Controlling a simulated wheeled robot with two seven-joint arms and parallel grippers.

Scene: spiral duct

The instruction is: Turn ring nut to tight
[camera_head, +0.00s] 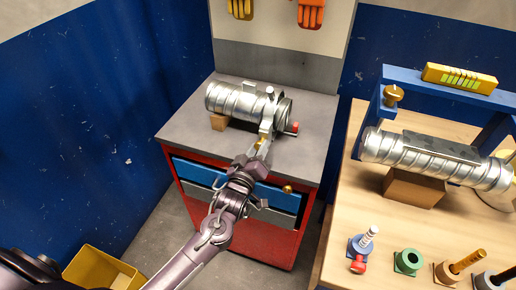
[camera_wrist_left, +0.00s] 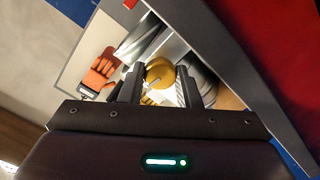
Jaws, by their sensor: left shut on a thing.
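A silver spiral duct (camera_head: 236,101) lies on a wooden block on the grey-topped cabinet, with a grey bracket or clamp at its right end. My left gripper (camera_head: 262,146) reaches up from below to the front of that end. In the left wrist view a round brass-yellow piece, apparently the ring nut (camera_wrist_left: 160,72), sits between the two dark fingers of my left gripper (camera_wrist_left: 163,90), which is shut on it. In the head view the nut is mostly hidden by the gripper; only a bit of yellow shows. My right gripper is not in view.
A red-tipped handle (camera_head: 294,127) sticks out right of the clamp. The red cabinet (camera_head: 241,222) has a blue drawer front. A wooden bench (camera_head: 340,250) at right carries another duct (camera_head: 432,160), a blue frame (camera_head: 377,112) and several small fittings. A yellow bin (camera_head: 104,270) stands on the floor.

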